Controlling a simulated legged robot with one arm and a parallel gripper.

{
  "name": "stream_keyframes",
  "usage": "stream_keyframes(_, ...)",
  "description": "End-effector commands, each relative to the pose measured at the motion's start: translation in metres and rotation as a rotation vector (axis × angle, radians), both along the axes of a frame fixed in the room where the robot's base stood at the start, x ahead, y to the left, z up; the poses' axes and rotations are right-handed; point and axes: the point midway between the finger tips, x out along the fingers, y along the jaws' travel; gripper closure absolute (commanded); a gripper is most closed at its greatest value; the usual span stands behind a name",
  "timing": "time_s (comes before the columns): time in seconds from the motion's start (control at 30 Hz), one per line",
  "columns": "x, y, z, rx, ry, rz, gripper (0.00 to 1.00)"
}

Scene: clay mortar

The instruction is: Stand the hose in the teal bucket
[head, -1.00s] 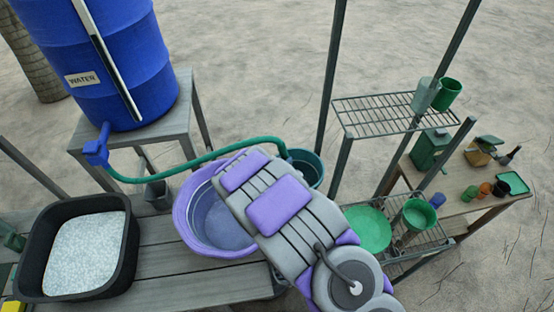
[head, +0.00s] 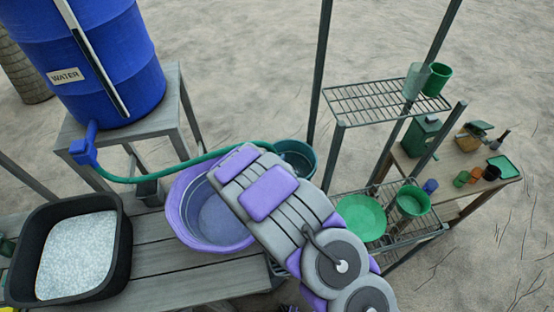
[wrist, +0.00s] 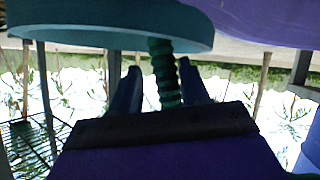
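The green ribbed hose (head: 200,158) runs from the blue barrel's tap, over the purple basin, to the teal bucket (head: 308,150). Its far end is hidden by my arm and the bucket rim. In the wrist view the bucket (wrist: 90,38) fills the top left, seemingly upside down. The hose (wrist: 165,75) crosses its rim there; I cannot tell how deep its end sits inside. My gripper (wrist: 158,75) has one finger on each side of the hose. A narrow gap shows beside the left finger, so a firm grip is unclear. My arm hides the gripper in the head view.
The purple basin (head: 180,205) and a black tub of pale granules (head: 122,250) stand on the grey bench (head: 160,265). The blue barrel (head: 120,70) is behind. A wire rack (head: 385,105) with green containers stands right of the bucket.

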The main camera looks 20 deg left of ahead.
Motion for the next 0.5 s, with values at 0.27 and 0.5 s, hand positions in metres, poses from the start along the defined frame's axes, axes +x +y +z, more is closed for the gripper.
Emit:
stream_keyframes(0.27, 0.0000, -0.0028, 0.0012, 0.004, 0.001, 0.002, 0.42)
stream_keyframes(0.5, 0.0000, -0.0072, 0.0029, 0.010, 0.001, 0.002, 0.42)
